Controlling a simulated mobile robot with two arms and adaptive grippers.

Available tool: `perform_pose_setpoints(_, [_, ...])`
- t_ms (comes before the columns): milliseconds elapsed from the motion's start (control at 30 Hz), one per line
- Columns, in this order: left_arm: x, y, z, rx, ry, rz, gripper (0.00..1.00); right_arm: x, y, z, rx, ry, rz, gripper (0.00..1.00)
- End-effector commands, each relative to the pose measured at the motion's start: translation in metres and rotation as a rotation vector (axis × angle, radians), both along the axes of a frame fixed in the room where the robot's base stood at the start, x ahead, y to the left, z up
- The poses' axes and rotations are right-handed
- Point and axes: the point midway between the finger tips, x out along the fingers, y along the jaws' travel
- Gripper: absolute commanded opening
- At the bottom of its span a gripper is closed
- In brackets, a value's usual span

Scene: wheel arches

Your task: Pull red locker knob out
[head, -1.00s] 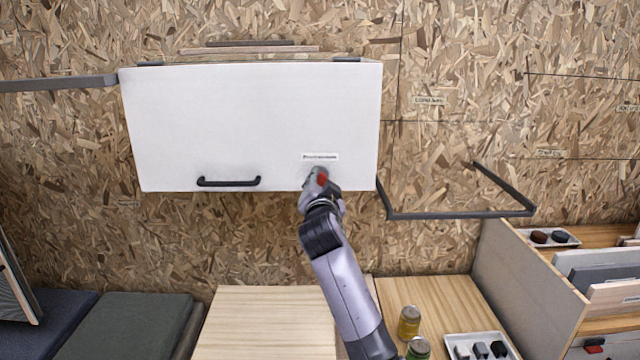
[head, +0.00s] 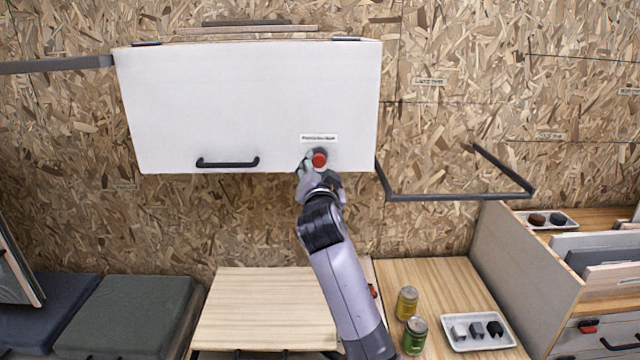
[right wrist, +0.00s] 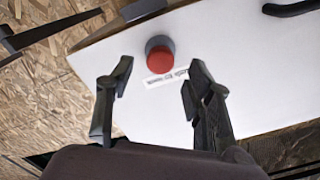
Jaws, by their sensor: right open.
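The red locker knob (head: 319,160) sits on the lower right of the white wall locker's front (head: 240,105), just below a small label. In the right wrist view the knob (right wrist: 160,58) has a red face and a dark grey collar. My right gripper (head: 312,170) is just below and beside the knob. In the right wrist view its two fingers (right wrist: 155,85) are spread apart and empty, and the knob shows beyond the gap between their tips. I cannot tell the exact distance to it. My left gripper is not in view.
A black bar handle (head: 228,163) is on the locker's lower left. A dark metal bracket (head: 460,196) sticks out from the wall at right. Below are a wooden surface with cans (head: 414,335) and a white tray (head: 480,345).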

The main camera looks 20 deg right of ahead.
Motion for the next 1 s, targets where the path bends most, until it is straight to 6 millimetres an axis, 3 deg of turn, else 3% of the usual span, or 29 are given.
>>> perform_pose_setpoints(200, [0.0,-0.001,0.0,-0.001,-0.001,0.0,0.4,-0.047,0.015,-0.001,0.003,0.0,0.003,0.48])
perform_pose_setpoints(433, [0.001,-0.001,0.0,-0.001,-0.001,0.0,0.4,-0.077,0.022,-0.001,0.001,0.001,0.001,0.48])
perform_pose_setpoints(867, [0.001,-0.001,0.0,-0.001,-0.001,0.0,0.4,-0.082,0.024,-0.002,-0.002,0.004,0.001,0.48])
perform_pose_setpoints(967, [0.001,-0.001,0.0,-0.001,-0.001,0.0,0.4,-0.077,0.027,-0.019,-0.021,0.036,0.011,0.48])
perform_pose_setpoints(1000, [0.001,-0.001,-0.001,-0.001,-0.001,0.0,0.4,-0.073,0.029,-0.033,-0.038,0.062,0.021,0.48])
